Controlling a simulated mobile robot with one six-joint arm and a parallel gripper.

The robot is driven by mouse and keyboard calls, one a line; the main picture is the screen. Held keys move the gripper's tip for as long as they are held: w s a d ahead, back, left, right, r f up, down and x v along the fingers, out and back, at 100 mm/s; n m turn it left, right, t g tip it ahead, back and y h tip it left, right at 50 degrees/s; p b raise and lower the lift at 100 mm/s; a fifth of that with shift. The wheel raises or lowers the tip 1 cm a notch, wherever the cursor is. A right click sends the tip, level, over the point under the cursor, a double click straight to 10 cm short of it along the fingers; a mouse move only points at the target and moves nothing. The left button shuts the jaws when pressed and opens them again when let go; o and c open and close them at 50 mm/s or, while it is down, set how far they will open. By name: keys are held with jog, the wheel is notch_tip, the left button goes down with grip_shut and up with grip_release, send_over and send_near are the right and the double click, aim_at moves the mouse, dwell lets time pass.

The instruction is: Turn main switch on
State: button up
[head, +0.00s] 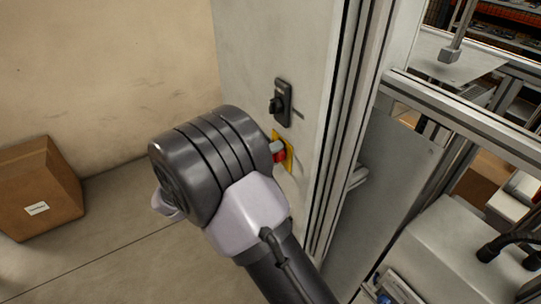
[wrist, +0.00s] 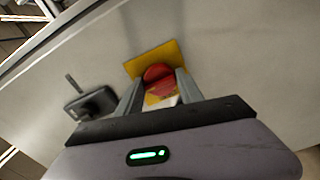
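A red knob on a yellow plate (head: 289,152) is mounted on the pale cabinet wall. The red knob (head: 279,156) is partly hidden in the head view by my arm's end. In the wrist view, my gripper (wrist: 160,76) is at the red knob (wrist: 157,74), with one grey finger on each side of it. The fingers are apart, and their tips look very close to the knob's sides. I cannot tell whether they press on it. A black rotary switch (head: 281,103) sits above the yellow plate; it also shows in the wrist view (wrist: 91,104).
The pale cabinet wall (head: 270,45) carries both switches. To its right is a metal profile frame (head: 470,115) with machinery behind. A cardboard box (head: 40,190) stands on the floor at the left. The floor between box and cabinet is clear.

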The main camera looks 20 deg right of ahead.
jog(key=o, duration=0.4)
jog(key=shift+c, duration=0.2)
jog(key=p+v, duration=0.3)
jog(key=v, duration=1.4)
jog(key=shift+a, duration=0.2)
